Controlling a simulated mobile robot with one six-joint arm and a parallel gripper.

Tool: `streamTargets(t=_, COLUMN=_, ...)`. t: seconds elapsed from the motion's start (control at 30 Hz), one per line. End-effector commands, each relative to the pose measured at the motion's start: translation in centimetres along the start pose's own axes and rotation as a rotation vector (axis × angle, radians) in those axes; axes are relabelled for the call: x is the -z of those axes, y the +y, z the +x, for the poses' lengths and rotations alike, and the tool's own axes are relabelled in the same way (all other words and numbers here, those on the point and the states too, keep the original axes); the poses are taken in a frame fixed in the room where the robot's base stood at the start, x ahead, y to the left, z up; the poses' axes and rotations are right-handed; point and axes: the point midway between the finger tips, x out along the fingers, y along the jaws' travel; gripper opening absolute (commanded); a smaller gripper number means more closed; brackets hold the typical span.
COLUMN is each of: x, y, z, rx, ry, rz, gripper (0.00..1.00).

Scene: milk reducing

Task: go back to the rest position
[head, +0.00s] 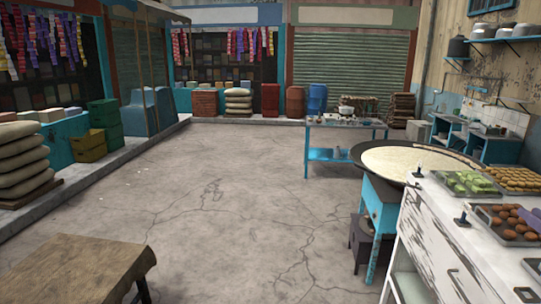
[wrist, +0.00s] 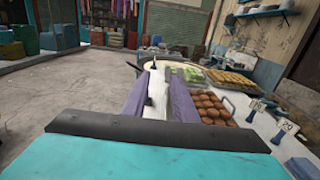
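My gripper (wrist: 160,100) reaches forward in the wrist view, with its two purple fingers apart. Only the white worn counter shows in the gap between them, and I see nothing held. A purple finger tip also shows at the right edge of the head view, over the tray of brown sweets (head: 503,230). The wide dark pan (head: 360,153) full of pale milk (head: 415,162) stands on a blue stand (head: 373,205), beyond the gripper.
The white counter (head: 435,240) at right carries a tray of green sweets (head: 466,183) and a tray of yellow sweets (head: 514,179). A blue table (head: 325,155) stands behind the pan. A wooden table (head: 75,270) is at front left. The cracked floor between is clear.

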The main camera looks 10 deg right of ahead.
Motion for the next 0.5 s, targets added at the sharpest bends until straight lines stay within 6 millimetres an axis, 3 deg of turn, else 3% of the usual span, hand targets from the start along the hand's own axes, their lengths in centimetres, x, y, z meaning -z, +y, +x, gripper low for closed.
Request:
streamTargets(t=0.37, x=2.8, y=4.4, z=4.2, rx=-0.083, ry=0.015, rz=0.024, gripper=0.26)
streamTargets(t=0.5, x=5.0, y=7.1, z=6.6, rx=-0.131, ry=0.03, rz=0.045, gripper=0.26)
